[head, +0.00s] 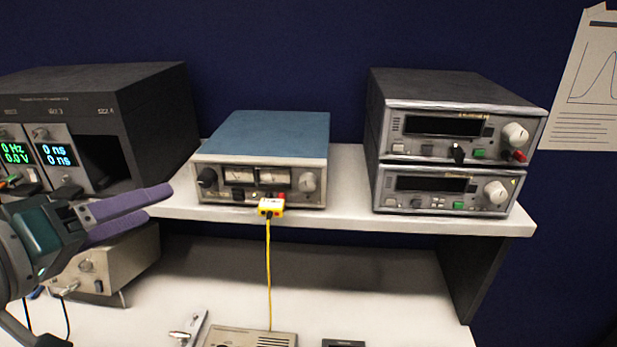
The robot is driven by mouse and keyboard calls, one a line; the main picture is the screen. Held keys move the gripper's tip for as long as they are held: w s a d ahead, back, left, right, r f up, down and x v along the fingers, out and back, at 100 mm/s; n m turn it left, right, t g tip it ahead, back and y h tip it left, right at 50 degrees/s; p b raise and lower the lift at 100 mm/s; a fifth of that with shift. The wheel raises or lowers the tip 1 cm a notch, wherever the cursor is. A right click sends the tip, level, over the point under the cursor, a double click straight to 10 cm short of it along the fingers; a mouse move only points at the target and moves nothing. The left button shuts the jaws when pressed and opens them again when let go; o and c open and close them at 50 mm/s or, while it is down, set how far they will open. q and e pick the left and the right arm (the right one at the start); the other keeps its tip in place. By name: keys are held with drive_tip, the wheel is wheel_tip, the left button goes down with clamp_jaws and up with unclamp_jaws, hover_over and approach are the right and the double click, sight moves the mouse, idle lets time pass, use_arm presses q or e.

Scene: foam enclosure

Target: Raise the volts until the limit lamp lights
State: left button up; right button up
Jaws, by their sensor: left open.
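A blue-topped power supply (268,139) stands on the shelf. Its front has two analogue meters (256,176), a black knob (207,177) at the left and a grey knob (307,182) at the right. A yellow plug (270,207) sits at its lower front edge, with a yellow cable (268,265) hanging down. The meter readings and any limit lamp are too small to make out. My left gripper (160,203) is at the left, its purple fingers apart and empty, pointing right, to the left of and below the supply's black knob. My right gripper is out of view.
A large dark instrument rack (130,90) with green and blue readouts stands at the left. Two stacked grey instruments (455,160) stand at the right on the shelf (345,190). A beige box (130,262) is below my left gripper. A panel (250,337) lies on the lower bench.

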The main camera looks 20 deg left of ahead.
sight(203, 182)
use_arm(q)
drive_tip(key=x, duration=1)
drive_tip(key=shift+w+a+r+p, duration=0.1)
drive_tip(key=shift+a+r+p, duration=0.05)
drive_tip(key=shift+r+p, duration=0.15)
drive_tip(key=shift+c, duration=0.3)
clamp_jaws()
